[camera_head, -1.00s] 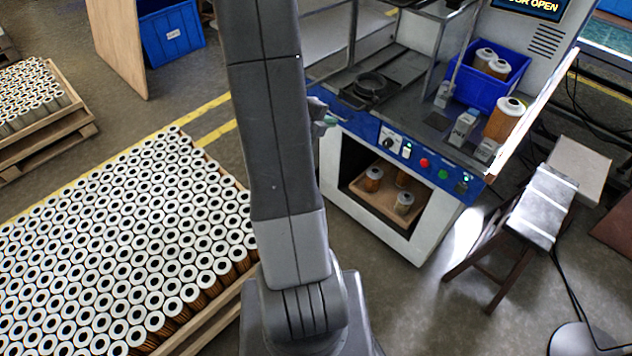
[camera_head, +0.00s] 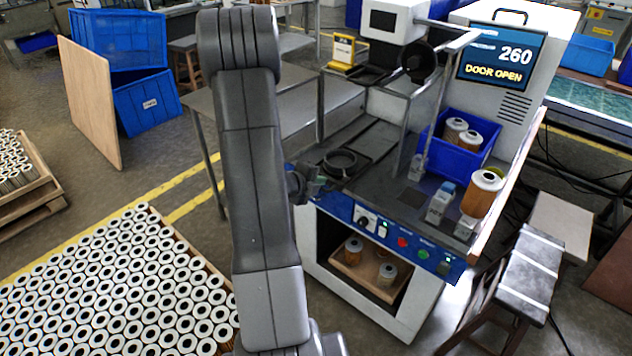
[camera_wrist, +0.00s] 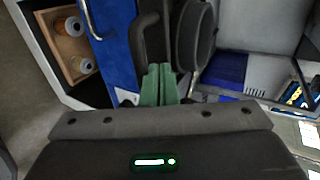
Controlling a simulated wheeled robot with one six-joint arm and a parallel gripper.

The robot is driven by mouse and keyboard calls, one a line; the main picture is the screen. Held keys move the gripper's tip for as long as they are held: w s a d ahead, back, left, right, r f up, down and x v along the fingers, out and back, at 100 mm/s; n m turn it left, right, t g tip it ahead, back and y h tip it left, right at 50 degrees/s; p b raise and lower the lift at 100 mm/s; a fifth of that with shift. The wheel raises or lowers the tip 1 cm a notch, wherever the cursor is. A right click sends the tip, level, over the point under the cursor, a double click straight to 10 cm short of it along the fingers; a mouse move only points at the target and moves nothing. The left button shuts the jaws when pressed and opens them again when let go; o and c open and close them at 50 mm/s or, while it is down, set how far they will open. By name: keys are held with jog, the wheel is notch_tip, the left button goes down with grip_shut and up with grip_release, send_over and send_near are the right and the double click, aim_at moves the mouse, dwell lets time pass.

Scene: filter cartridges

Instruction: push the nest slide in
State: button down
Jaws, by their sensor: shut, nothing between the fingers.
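The nest slide is a dark round ring nest (camera_head: 342,162) on the machine's dark deck, at its left front. In the wrist view the ring (camera_wrist: 197,35) is close, with a dark curved handle (camera_wrist: 146,38) beside it. My gripper (camera_head: 318,184) is at the machine's front left edge, just short of the ring. Its green fingers (camera_wrist: 158,85) are together with nothing between them. They point toward the gap between handle and ring; whether they touch either I cannot tell. My arm hides part of the machine's left side.
A display (camera_head: 500,58) reads 260 and DOOR OPEN. A blue bin (camera_head: 462,165) holding cartridges and a standing cartridge (camera_head: 482,194) are on the deck's right. Buttons line the blue front panel (camera_head: 400,240). A tray of cartridges sits in the opening below. A stool (camera_head: 530,268) stands at right.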

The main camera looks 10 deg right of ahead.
jog(key=w+d+p, duration=0.1)
jog(key=w+d, duration=0.3)
jog(key=d, duration=0.2)
jog(key=w+d+p, duration=0.2)
jog(key=w+d, duration=0.3)
jog(key=d, duration=0.1)
jog(key=w+d+p, duration=0.1)
jog(key=w+d, duration=0.4)
jog(key=d, duration=0.1)
jog(key=shift+w+d+p, duration=0.2)
jog(key=shift+p, duration=0.2)
jog(key=shift+d+r, duration=0.1)
jog(key=shift+r, duration=0.05)
jog(key=shift+w, duration=0.1)
jog(key=shift+r, duration=0.15)
